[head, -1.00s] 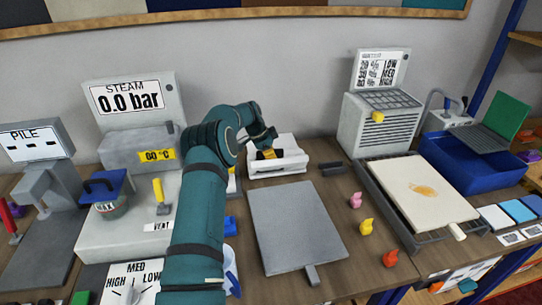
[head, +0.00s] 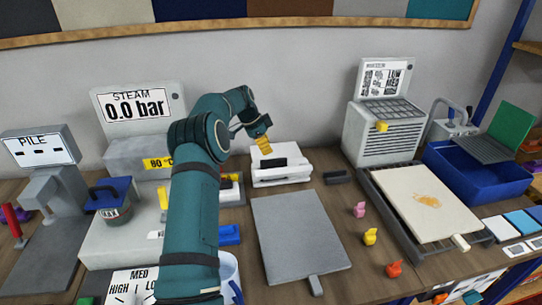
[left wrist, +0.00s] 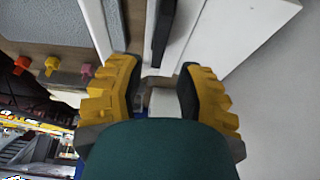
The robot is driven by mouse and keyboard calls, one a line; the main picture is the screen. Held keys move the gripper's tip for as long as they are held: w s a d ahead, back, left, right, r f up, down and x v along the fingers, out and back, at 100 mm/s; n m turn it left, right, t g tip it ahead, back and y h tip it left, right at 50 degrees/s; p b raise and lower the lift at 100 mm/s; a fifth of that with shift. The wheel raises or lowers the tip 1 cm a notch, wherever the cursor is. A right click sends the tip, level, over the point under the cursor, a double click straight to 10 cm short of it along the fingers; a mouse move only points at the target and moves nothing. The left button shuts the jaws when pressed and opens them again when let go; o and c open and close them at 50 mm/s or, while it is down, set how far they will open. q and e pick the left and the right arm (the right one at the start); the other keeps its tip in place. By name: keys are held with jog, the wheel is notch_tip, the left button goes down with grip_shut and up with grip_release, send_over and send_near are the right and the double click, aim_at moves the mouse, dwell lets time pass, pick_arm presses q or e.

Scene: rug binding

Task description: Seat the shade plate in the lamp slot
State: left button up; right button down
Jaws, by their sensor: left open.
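A black plate (head: 272,162), which looks like the shade plate, is at the white box-like lamp body (head: 281,179) by the wall. In the left wrist view the dark plate (left wrist: 162,35) stands edge-on between white walls (left wrist: 196,32); how deep it sits I cannot tell. My left gripper (head: 263,145) is above the lamp body, its yellow fingers apart. In the left wrist view the fingers (left wrist: 158,80) are spread with nothing between the tips, and the plate lies beyond them. My right gripper is not in view.
A grey board (head: 299,235) lies in front of the lamp. A small dark block (head: 337,177) lies to its right. Pink (head: 359,209), yellow (head: 370,236) and orange (head: 394,269) clips line the right side. The steam unit (head: 140,160) stands behind my arm.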

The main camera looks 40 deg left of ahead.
pick_arm(q)
jog(key=shift+v, duration=1.5)
